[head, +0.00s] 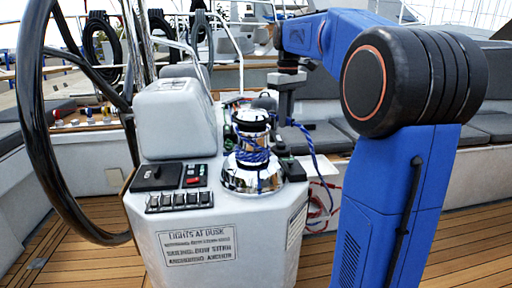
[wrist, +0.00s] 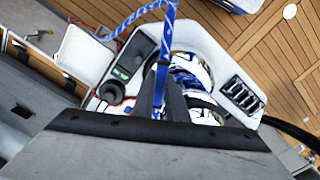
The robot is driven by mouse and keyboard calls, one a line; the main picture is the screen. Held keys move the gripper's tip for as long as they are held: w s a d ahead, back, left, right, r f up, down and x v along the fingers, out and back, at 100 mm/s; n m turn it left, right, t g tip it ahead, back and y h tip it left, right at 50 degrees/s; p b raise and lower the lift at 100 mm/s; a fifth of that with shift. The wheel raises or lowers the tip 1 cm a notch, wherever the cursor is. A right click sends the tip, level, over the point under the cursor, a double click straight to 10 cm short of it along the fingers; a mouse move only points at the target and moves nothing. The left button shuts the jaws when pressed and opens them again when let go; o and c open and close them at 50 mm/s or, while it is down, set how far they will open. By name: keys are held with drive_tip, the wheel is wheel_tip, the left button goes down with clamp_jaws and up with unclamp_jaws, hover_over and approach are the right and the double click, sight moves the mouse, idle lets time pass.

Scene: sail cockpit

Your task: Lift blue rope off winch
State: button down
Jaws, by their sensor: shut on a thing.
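The chrome winch (head: 256,178) stands on the grey console, with blue rope (head: 250,156) wound around its drum. A strand of the rope hangs to the right of the winch and drops beside the console. My gripper (head: 286,120) points down just right of the winch top. In the wrist view, my gripper (wrist: 160,104) is shut on a blue strand (wrist: 164,50), which loops away to the upper left. The winch (wrist: 203,97) is beside the fingers there, with blue turns still on it. The fingers partly hide the winch.
A black steering wheel (head: 42,125) stands left of the console (head: 178,222). The console carries switches and a black lever (head: 156,177). Red cord (head: 318,208) hangs at its right side. Bench cushions (head: 325,137) are behind; the wooden deck (head: 470,240) is open at right.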

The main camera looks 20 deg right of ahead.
drive_tip(key=shift+r, duration=1.4)
drive_tip(key=shift+r, duration=2)
drive_tip(key=shift+r, duration=2.1)
drive_tip(key=shift+r, duration=2.1)
